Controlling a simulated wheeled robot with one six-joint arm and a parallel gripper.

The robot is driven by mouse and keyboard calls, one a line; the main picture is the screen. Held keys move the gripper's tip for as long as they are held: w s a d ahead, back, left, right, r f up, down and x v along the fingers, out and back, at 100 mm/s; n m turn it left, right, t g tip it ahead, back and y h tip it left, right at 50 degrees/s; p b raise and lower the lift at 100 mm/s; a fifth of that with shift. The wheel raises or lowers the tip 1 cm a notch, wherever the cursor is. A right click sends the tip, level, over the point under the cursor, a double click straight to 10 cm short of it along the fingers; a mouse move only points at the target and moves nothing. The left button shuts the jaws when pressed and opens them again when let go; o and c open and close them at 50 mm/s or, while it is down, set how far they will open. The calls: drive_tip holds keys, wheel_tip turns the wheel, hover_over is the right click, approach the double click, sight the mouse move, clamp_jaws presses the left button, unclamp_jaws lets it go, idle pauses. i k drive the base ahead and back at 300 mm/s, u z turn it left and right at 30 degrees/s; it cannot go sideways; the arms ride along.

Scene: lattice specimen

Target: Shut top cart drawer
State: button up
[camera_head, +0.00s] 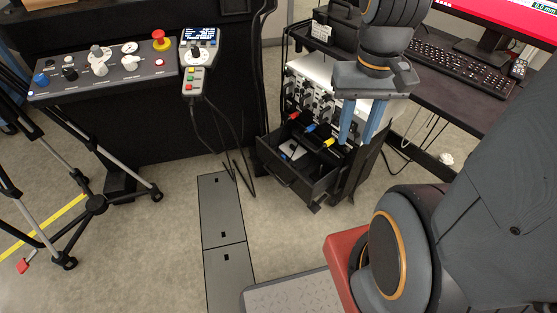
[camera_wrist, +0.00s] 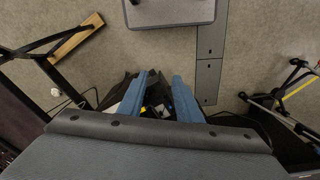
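The black cart (camera_head: 362,185) stands in the middle right of the head view. Its drawer (camera_head: 287,179) is pulled out toward the lower left, with its inside showing and several small items in it. My gripper (camera_head: 358,138) points down over the right side of the drawer area, with its two blue fingers apart and nothing between them. I cannot tell whether the fingertips touch the cart. In the wrist view, my gripper (camera_wrist: 164,76) also shows spread fingers, with dark cart parts and small coloured items between and below them. My gripper body hides much of the cart there.
A grey instrument with cables (camera_head: 312,78) sits above the drawer. A desk with a keyboard (camera_head: 460,66) is at the right. A control panel (camera_head: 105,68) and a tripod (camera_head: 95,205) are at the left. The floor in front of the drawer is clear.

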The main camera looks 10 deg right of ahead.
sight(299, 182)
drive_tip(key=i, duration=0.7)
drive_tip(key=z, duration=0.8)
drive_tip(key=k, duration=0.6)
drive_tip(key=u, duration=0.85)
drive_tip(key=i, duration=0.5)
drive_tip(key=z, duration=0.05)
